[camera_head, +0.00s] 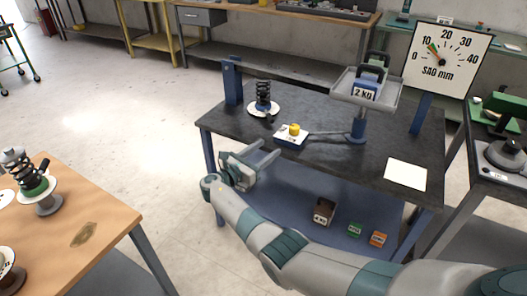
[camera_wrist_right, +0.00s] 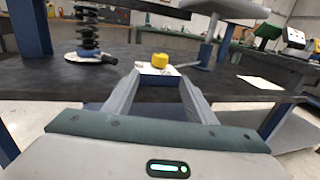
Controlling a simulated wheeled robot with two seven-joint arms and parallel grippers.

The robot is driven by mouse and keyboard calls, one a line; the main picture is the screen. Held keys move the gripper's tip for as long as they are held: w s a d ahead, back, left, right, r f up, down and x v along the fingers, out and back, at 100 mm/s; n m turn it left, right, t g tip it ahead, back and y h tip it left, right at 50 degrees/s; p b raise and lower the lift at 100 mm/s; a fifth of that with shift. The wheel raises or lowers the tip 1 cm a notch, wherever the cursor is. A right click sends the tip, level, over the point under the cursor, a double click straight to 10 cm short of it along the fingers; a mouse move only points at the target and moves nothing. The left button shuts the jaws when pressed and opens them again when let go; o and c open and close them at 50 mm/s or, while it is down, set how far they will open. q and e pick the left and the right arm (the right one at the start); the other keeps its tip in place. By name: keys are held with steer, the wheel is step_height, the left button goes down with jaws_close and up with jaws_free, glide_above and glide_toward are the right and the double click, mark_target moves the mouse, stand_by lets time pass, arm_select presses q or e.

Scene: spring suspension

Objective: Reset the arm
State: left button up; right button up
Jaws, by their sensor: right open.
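My right gripper (camera_head: 262,158) is open and empty, just off the near left edge of the dark table (camera_head: 340,170). In the right wrist view its two fingers (camera_wrist_right: 158,80) point toward a white block with a yellow button (camera_wrist_right: 160,57). In the head view the white block (camera_head: 291,136) lies on the table beyond the fingertips, with a gap. A black spring (camera_head: 263,96) stands upright on a white disc behind it. A 2 KG weight (camera_head: 366,88) sits on a grey tray (camera_head: 377,98) on a blue post. My left gripper does not show.
A dial sign (camera_head: 446,60) stands at the table's right back, with a white sheet (camera_head: 406,174) in front. Small boxes (camera_head: 324,212) lie on the lower shelf. A wooden table (camera_head: 90,215) with another spring is at left. The floor between the tables is clear.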

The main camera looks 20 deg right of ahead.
steer(key=s+a+f+m+y, duration=0.2)
steer(key=s+a+f+y, duration=0.3)
steer(key=f, duration=0.8)
steer(key=s+f+m+y, duration=0.1)
steer(key=s+f+y, duration=0.2)
steer(key=s+f, duration=0.65)
steer(key=s+a+f+m+y, duration=0.2)
steer(key=s+a+f+y, duration=0.15)
steer(key=f, duration=1.15)
steer(key=s+a+f+m+y, duration=0.2)
steer(key=s+m, duration=0.3)
steer(key=s, duration=0.5)
steer(key=s+a+f+m+y, duration=0.2)
steer(key=s+f+m, duration=0.3)
steer(key=s, duration=0.5)
steer(key=s+a+f+m+y, duration=0.3)
steer(key=s+f+m, duration=0.1)
steer(key=s, duration=0.6)
steer(key=shift+s+a+m, duration=0.35)
steer(key=shift+s+m, duration=0.05)
steer(key=shift+m, duration=0.3)
